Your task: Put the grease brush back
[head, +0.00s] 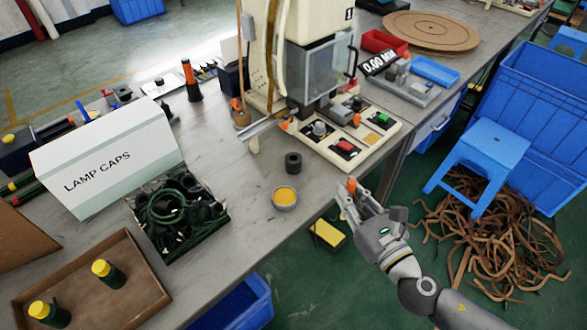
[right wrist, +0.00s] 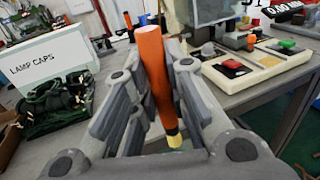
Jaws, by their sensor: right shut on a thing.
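The grease brush (right wrist: 153,65) has an orange handle, a dark band and a pale yellow tip. It is between the fingers of my right gripper (right wrist: 158,95), which is shut on it, tip pointing down in the right wrist view. In the head view my right gripper (head: 352,201) is just off the front edge of the bench, right of the grease pot; a bit of orange (head: 351,186) shows at its fingertips and the rest of the brush is hidden. The round grease pot (head: 285,197) holds yellow grease and stands near the bench edge. My left gripper is out of view.
A dark ring (head: 293,162) stands behind the pot. The press (head: 310,75) and its pale base are behind. Left are a black crate of cables (head: 205,228), a lamp caps box (head: 105,168) and a brown tray (head: 145,290).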

